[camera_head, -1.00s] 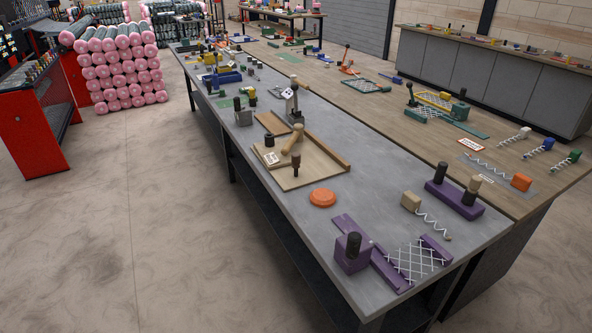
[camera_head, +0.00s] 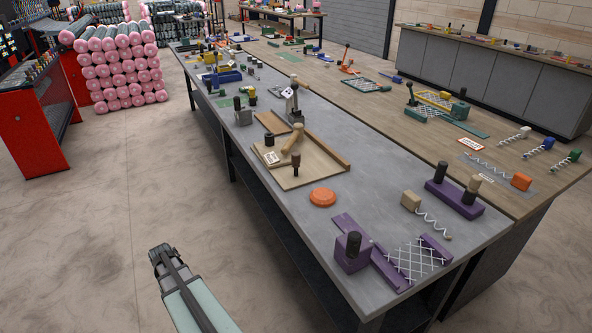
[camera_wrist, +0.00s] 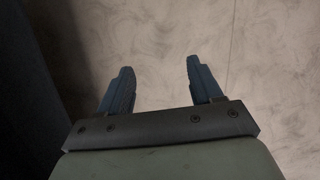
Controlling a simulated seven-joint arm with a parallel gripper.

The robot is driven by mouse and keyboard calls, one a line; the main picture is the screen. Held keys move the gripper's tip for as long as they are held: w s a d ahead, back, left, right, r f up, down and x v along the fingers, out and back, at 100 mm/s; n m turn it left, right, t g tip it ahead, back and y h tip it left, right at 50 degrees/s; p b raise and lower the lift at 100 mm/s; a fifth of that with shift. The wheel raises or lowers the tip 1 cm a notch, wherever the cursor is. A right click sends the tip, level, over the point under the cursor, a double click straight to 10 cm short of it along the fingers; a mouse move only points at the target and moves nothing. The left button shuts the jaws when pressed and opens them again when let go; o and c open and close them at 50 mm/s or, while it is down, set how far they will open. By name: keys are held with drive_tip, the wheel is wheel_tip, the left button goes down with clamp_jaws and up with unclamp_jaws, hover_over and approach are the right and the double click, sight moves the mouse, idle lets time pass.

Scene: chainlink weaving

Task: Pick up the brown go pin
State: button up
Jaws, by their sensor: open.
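The brown pin (camera_head: 296,163) stands upright near the front of a light wooden board (camera_head: 310,177) on the grey table. It appears to be the go pin; no lettering on it is legible. My gripper (camera_head: 162,250) is over the floor to the left of the table, well apart from the pin. In the wrist view my gripper (camera_wrist: 159,68) is open and empty, with only bare floor between the fingers. The pin is not in the wrist view.
On the board are a black pin (camera_head: 269,139), a white card (camera_head: 271,158) and a wooden roller (camera_head: 292,140). An orange disc (camera_head: 322,198) and a purple fixture (camera_head: 352,254) stand nearer the table's front. The table's left edge lies between my gripper and the board.

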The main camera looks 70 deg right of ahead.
drive_tip(key=d+r+m+t, duration=0.1)
drive_tip(key=d+r, duration=0.4)
drive_tip(key=d, duration=0.2)
drive_tip(key=d+r+m, duration=0.2)
drive_tip(key=d+r, duration=0.3)
drive_tip(key=d, duration=0.2)
wheel_tip(320, 180, up, 38)
drive_tip(key=m+t+h, duration=0.2)
drive_tip(key=m+h, duration=0.1)
drive_tip(key=m, duration=0.4)
hover_over(296, 154)
drive_tip(key=f, duration=0.8)
drive_tip(key=shift+d+f, duration=0.2)
drive_tip(key=shift+f, duration=0.1)
drive_tip(key=shift+d+f, duration=0.1)
drive_tip(key=shift+f, duration=2.5)
drive_tip(key=shift+c, duration=0.5)
drive_tip(key=c, duration=1.1)
